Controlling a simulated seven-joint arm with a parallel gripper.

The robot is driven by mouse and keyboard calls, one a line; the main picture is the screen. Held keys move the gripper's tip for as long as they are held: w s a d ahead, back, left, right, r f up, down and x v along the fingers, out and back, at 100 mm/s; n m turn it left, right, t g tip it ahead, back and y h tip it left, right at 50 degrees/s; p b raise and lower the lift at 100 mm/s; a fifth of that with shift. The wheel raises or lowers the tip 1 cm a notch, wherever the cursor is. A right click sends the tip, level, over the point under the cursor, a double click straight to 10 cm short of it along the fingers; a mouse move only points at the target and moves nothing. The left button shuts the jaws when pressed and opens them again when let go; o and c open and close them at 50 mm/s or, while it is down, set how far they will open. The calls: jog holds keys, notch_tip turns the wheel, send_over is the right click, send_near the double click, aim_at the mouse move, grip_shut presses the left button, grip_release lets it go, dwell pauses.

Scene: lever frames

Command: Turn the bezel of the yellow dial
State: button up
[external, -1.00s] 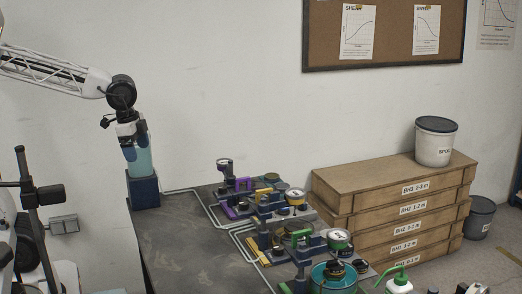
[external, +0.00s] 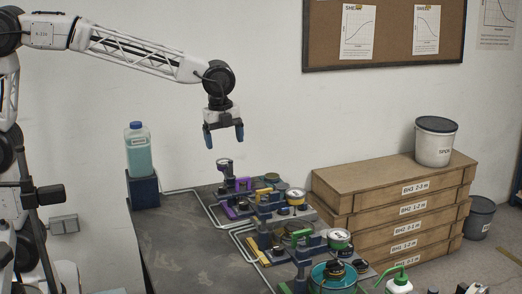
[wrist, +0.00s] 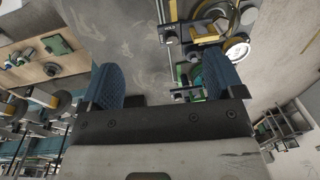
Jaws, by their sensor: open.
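The yellow dial (external: 295,195) is a round pale-faced dial with a yellow band, on the middle lever frame (external: 273,208) in the external view. Its bezel is too small to make out clearly. My gripper (external: 224,138) is open and empty, pointing down. It is in the air, well above the bench and to the left of the yellow dial in the picture. In the wrist view, its two blue fingers (wrist: 160,80) are spread apart. A pale round dial with yellow beside it (wrist: 237,49) shows at upper right there; I cannot tell surely which dial it is.
A purple-handled frame (external: 238,188) stands behind and a green-handled frame (external: 310,241) in front. A teal round container (external: 333,275) is at the front. A bottle (external: 137,150) stands on a blue block at left. Wooden boxes (external: 390,204) are stacked at right. The left bench top is bare.

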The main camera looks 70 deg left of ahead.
aim_at(296, 191)
jog(key=w+d+f+m, duration=0.1)
jog(key=w+d+m, duration=0.2)
jog(key=w, duration=0.3)
jog(key=w+d+f+m, duration=0.2)
jog(key=w+d+m, duration=0.1)
jog(key=w+d, duration=0.2)
jog(key=w+d+f+m, duration=0.2)
jog(key=w+d+m, duration=0.1)
jog(key=w, duration=0.3)
jog(key=shift+w+d+f+g, duration=0.15)
jog(key=shift+w+d+g, duration=0.2)
jog(key=shift+d, duration=0.25)
jog(key=shift+s, duration=0.1)
jog(key=shift+f, duration=3.9)
jog(key=shift+c, duration=0.4)
jog(key=c, duration=0.8)
jog(key=shift+c, duration=0.2)
